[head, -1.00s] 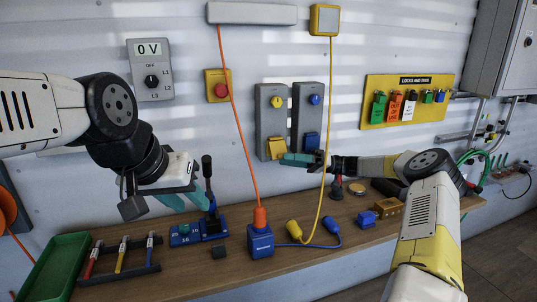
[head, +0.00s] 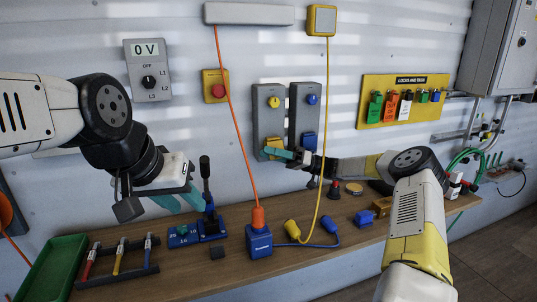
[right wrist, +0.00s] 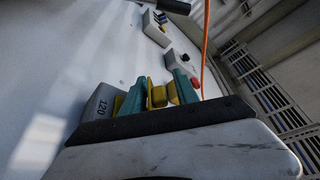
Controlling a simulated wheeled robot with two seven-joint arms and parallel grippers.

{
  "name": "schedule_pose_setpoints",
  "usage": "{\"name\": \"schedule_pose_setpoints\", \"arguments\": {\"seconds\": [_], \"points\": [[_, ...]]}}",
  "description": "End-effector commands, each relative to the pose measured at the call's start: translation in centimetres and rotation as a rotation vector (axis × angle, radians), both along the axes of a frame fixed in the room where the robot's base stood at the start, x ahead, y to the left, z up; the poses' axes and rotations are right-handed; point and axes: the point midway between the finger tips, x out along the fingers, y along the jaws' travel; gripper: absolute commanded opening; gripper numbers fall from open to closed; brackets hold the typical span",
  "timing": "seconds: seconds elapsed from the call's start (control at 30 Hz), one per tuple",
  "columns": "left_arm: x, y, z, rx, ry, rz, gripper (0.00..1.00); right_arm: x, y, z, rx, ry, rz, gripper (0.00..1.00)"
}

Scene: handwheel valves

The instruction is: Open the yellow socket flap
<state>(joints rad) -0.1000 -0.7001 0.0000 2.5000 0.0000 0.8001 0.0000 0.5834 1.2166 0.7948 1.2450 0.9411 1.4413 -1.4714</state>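The yellow socket flap (head: 272,146) is on the lower part of the left grey wall box (head: 268,118), below a yellow round knob. My right gripper (head: 283,153) is at the flap, its teal fingers reaching it from the right. In the right wrist view its fingers (right wrist: 158,92) stand apart, with yellow flap parts (right wrist: 157,97) between and beside them; firm contact cannot be made out. The flap looks close to its box; its exact angle is unclear. My left gripper (head: 182,202) is open and empty above the bench, beside a black lever.
A matching box with a blue flap (head: 309,141) stands close on the right. An orange cable (head: 237,130) and a yellow cable (head: 325,120) hang in front of the wall. The bench (head: 200,273) holds a blue plug box (head: 259,241), a lever block and a green tray (head: 55,265).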

Motion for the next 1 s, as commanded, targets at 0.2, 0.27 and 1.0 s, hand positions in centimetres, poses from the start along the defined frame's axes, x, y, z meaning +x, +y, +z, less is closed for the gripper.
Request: {"name": "schedule_pose_setpoints", "arguments": {"seconds": [0.2,0.27,1.0], "points": [[0.0,0.0,0.0,0.0,0.0,0.0,0.36,0.0,0.0,0.0,0.0,0.0,0.0,0.17],[0.0,0.0,0.0,0.0,0.0,0.0,0.36,0.0,0.0,0.0,0.0,0.0,0.0,0.05],[0.0,0.0,0.0,0.0,0.0,0.0,0.36,-0.7,-0.3,1.1,-0.07,0.211,0.002,0.0]]}}
